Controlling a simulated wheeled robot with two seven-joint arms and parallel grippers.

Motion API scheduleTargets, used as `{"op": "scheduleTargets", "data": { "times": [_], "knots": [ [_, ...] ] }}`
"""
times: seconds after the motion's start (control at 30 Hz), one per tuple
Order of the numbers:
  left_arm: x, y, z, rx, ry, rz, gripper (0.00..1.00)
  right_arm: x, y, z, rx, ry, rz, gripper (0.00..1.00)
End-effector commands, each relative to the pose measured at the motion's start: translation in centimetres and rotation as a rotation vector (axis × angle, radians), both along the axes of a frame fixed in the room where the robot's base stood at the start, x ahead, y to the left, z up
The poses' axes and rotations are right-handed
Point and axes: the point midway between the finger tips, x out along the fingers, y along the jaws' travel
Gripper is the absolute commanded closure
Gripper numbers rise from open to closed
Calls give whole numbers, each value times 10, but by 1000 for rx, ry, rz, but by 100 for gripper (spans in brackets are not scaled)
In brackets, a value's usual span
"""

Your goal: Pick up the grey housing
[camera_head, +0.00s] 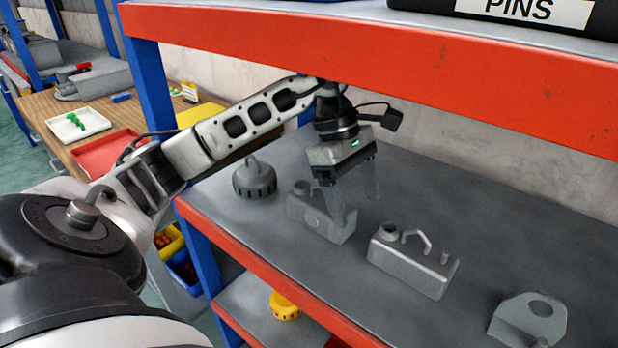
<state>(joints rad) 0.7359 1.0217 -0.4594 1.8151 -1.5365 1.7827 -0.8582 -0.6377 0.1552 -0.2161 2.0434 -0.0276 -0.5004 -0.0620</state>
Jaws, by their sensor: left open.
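On the grey shelf a grey housing (308,212), block-shaped with a round boss, stands left of the middle. A second grey block-shaped housing (408,268), with a round neck and a curved handle on top, stands to its right. My left gripper (355,203) points down beside the upper right part of the first housing, its fingers apart. One finger overlaps that housing in the picture, and I cannot tell whether it touches. Nothing shows between the fingers. My right gripper is not in view.
A dark grey round part with a loop (254,180) stands left on the shelf, and a grey bracket with a hole (528,318) lies at the right. An orange-edged upper shelf (400,62) overhangs the arm. The shelf's back right is clear. A yellow part (284,306) is below.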

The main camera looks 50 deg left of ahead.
Motion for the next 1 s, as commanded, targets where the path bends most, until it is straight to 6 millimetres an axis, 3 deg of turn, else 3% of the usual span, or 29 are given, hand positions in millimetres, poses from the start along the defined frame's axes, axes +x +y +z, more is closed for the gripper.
{"op": "scheduleTargets", "data": {
  "times": [0.1, 0.27, 0.8, 1.0],
  "knots": [
    [1, 38, 9, 251, -15, -12, 24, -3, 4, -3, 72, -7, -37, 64],
    [-1, 61, 13, 395, -9, -7, 24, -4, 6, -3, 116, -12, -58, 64],
    [-2, 60, -51, 405, -6, -3, 24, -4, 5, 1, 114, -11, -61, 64],
    [-1, 60, -57, 404, -9, -3, 24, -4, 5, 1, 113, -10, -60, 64]
  ]
}}
